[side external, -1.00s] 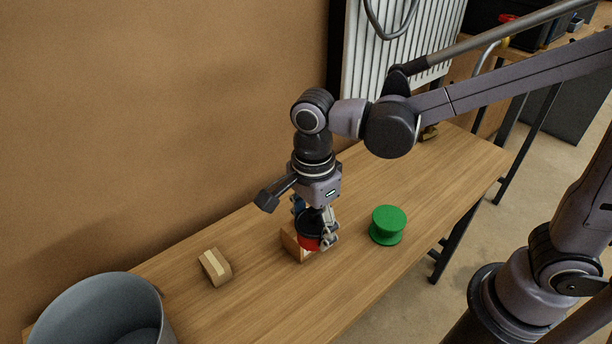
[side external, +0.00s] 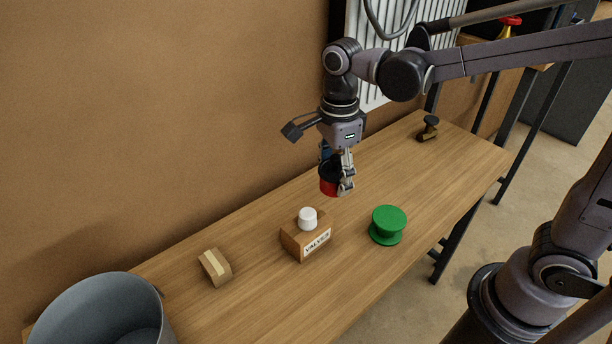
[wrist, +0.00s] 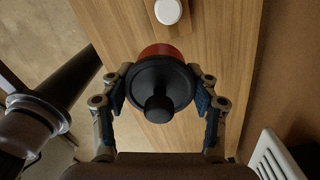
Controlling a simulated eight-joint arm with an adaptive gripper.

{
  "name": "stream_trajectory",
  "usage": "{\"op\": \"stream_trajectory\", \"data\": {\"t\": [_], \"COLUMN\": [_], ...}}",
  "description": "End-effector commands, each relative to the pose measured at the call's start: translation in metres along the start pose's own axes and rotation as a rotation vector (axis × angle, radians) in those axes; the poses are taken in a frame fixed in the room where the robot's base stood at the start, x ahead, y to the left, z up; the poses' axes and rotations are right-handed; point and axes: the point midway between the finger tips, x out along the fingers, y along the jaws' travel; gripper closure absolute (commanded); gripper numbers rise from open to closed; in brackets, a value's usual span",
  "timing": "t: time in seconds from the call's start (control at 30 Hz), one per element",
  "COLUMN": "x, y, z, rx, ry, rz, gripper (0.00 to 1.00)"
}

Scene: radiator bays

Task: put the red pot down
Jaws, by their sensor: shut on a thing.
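The red pot (side external: 329,187) has a black top and hangs in my gripper (side external: 338,180), clear above the table. In the wrist view the pot's red rim (wrist: 158,50) shows behind its round black top with a knob. My gripper (wrist: 160,92) is shut on it, one finger on each side. The pot is above and behind the wooden block labelled VALVES (side external: 306,240), which carries a white cap (side external: 308,218). The white cap also shows at the top of the wrist view (wrist: 168,11).
A green spool-shaped thing (side external: 387,225) stands right of the block. A small wooden block (side external: 215,267) lies to the left, near a grey bin (side external: 95,290). A dark knobbed piece (side external: 429,128) sits at the far end. The wooden table (side external: 420,185) has bare room between them.

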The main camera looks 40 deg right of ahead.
Motion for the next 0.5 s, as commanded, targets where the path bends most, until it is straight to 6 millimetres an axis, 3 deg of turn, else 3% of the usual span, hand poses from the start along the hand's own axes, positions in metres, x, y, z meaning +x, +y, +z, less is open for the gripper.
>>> {"op": "stream_trajectory", "data": {"t": [0.2,0.5], "x": [-0.001,-0.002], "y": [-0.039,-0.066], "z": [-0.071,-0.175], "rx": [0.193,0.442], "ry": [-0.004,-0.008], "rz": [-0.002,-0.005], "gripper": [1.0,1.0]}}
